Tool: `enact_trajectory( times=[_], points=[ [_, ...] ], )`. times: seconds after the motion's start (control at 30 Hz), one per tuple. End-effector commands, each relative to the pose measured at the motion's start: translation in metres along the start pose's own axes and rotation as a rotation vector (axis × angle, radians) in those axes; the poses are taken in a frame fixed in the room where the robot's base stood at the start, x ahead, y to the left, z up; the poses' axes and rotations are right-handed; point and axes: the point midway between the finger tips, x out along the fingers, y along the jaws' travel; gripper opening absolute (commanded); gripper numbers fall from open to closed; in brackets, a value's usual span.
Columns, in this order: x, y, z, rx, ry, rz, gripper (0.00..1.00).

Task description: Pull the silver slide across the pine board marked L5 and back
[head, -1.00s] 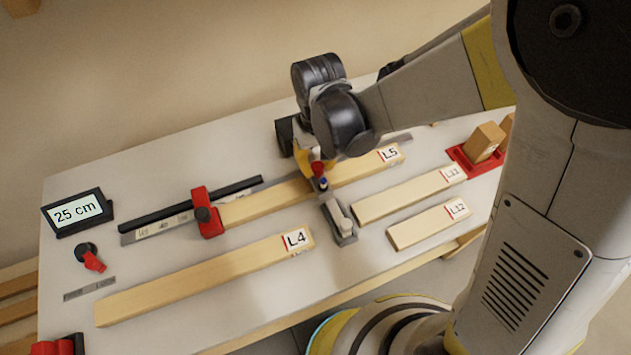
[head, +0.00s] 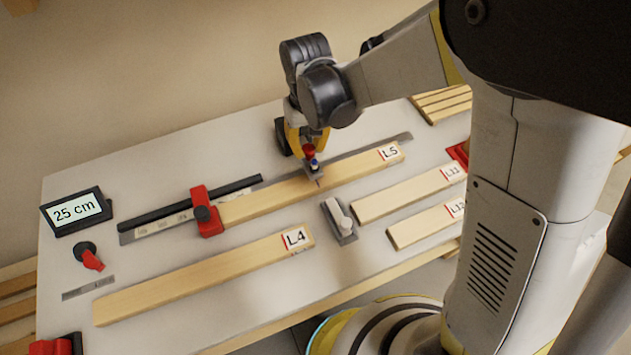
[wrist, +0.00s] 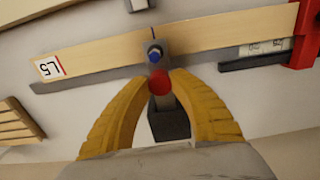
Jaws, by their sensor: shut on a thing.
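The pine board marked L5 (head: 360,166) lies along the grey metal rail, its right end labelled. It also shows in the wrist view (wrist: 100,56). The silver slide (wrist: 153,62), with a blue-topped knob and a red knob, sits at the board's rail-side edge; in the head view the slide (head: 314,170) is small under my gripper. My gripper (head: 309,150) is above the rail side. In the wrist view my yellow fingers (wrist: 160,87) close around the slide's red-knob end and partly hide it. A thin dark line crosses the board ahead of the slide.
A red stop (head: 207,212) stands at the board's left end. A display (head: 76,212) reads 25 cm. Board L4 (head: 205,277), board L11 (head: 405,195) and board L12 (head: 425,225) lie nearer me. A grey clamp-like lever (head: 339,219) stands close in front of L5.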

Motion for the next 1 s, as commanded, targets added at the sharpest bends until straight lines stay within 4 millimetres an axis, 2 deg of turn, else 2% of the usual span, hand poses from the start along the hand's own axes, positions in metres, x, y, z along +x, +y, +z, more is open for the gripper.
enact_trajectory(
  times=[0.53,0.93,0.97,1.0],
  points=[
    [0.0,0.0,-0.031,0.0,0.0,0.0,0.08],
    [0.0,0.0,-0.035,0.0,0.001,0.0,0.08],
    [0.0,0.0,-0.035,0.0,0.001,0.0,0.34],
    [0.0,0.0,-0.035,0.0,0.001,0.0,0.46]
  ],
)
